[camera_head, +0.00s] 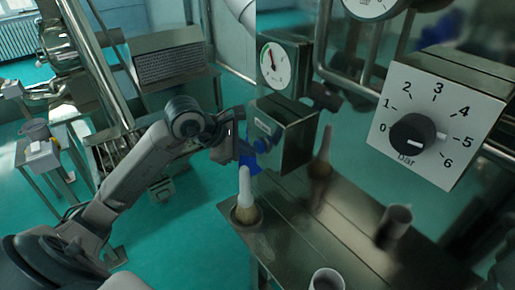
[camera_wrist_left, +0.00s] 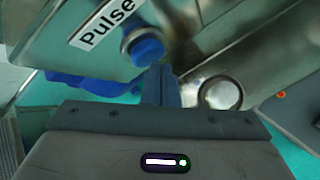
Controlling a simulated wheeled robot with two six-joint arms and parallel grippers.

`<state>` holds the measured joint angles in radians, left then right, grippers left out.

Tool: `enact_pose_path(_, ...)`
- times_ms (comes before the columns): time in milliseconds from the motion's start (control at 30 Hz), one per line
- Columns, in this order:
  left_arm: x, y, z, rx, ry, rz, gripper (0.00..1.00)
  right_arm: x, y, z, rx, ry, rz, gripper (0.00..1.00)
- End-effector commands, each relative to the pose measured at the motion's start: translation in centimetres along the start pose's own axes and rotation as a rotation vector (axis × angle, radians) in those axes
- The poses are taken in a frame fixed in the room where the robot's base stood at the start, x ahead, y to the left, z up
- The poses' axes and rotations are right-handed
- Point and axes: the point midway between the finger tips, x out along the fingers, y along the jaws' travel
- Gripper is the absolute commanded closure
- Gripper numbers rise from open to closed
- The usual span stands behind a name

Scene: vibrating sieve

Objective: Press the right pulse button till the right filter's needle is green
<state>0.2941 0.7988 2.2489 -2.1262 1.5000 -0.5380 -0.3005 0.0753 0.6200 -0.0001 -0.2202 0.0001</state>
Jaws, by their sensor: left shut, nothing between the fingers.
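A metal box (camera_head: 285,138) carries a blue pulse button (camera_head: 263,145) on its left face. The left wrist view shows the "Pulse" label (camera_wrist_left: 104,22) and the blue button (camera_wrist_left: 146,48) close by. My left gripper (camera_head: 247,158) is beside this button, its fingers shut and empty. In the left wrist view the fingertips (camera_wrist_left: 158,70) are just below the button; I cannot tell whether they touch it. Above the box is a round gauge (camera_head: 274,62) with its needle pointing roughly up; its exact zone is too small to read. My right gripper is not in view.
A white dial panel (camera_head: 436,120) with a black knob marked in bar is at the right. Another gauge (camera_head: 372,3) is cut off at the top.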

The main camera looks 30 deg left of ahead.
Motion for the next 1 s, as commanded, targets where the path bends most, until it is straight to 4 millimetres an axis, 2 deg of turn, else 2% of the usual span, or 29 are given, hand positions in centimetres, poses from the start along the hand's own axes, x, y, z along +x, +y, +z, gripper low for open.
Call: enact_pose_path(1000, 0.68, 0.49, 0.50, -0.001, -0.001, 0.001, 1.00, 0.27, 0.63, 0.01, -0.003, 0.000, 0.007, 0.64)
